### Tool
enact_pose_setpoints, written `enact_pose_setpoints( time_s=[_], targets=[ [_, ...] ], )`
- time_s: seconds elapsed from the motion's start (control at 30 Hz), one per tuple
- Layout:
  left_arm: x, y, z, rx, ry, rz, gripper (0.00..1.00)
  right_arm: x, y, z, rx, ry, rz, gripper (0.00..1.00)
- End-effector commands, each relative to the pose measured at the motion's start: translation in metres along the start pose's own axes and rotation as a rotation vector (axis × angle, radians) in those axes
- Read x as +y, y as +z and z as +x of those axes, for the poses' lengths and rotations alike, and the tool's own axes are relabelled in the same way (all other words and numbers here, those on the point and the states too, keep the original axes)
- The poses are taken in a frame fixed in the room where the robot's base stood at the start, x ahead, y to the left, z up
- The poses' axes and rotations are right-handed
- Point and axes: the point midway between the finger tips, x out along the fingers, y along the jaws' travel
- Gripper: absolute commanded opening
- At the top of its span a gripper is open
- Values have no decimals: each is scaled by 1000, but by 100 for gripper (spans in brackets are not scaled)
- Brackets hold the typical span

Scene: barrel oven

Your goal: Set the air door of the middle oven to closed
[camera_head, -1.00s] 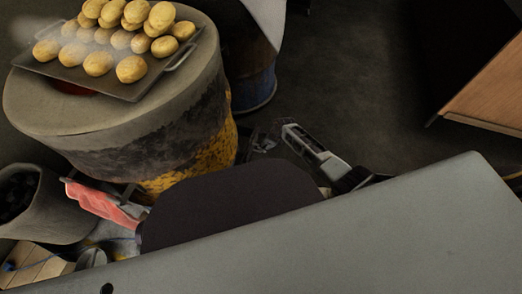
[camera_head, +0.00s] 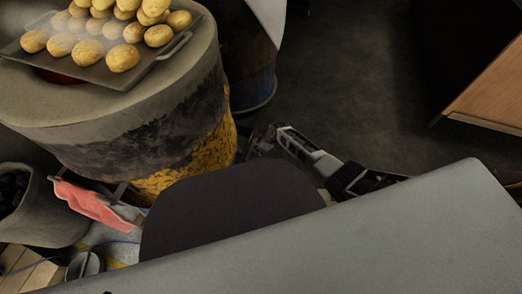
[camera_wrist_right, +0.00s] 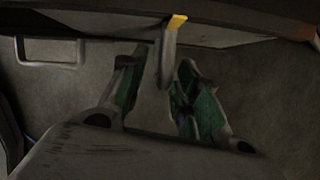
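A barrel oven (camera_head: 185,110), grey and black with a yellow lower part, stands at the left in the head view. My right gripper (camera_head: 262,138) is low beside its right side. In the right wrist view, my right gripper (camera_wrist_right: 159,68) is open, with green pads on its fingers. A thin grey metal lever with a yellow tip (camera_wrist_right: 177,22) sits between the fingers, with no clear grip on it. I cannot tell whether it touches a finger. The air door itself is not clearly seen. My left gripper is not in view.
A blue-based barrel (camera_head: 255,88) stands behind. A wooden cabinet (camera_head: 490,105) is at right, with clear floor between.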

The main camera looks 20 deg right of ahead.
Motion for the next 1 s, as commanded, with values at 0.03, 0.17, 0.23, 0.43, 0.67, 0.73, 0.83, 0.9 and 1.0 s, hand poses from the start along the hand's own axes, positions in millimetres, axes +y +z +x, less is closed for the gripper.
enact_pose_setpoints(
  time_s=[0.03,0.17,0.23,0.43,0.67,0.73,0.83,0.9,1.0],
  targets=[
    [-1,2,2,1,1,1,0,0,0,3,0,-1,0,32],
    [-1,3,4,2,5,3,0,-1,0,6,0,-1,0,32],
    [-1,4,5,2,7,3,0,-1,0,7,-1,-1,0,32],
    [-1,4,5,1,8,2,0,-1,0,7,-1,-1,0,32],
    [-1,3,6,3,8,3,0,0,0,7,0,-1,0,20],
    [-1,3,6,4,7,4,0,0,0,7,0,-1,0,11],
    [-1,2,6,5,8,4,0,0,0,7,0,-1,0,0],
    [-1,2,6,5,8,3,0,-1,0,7,-1,-1,1,0],
    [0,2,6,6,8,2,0,-1,0,7,-1,-1,2,0]
  ],
)
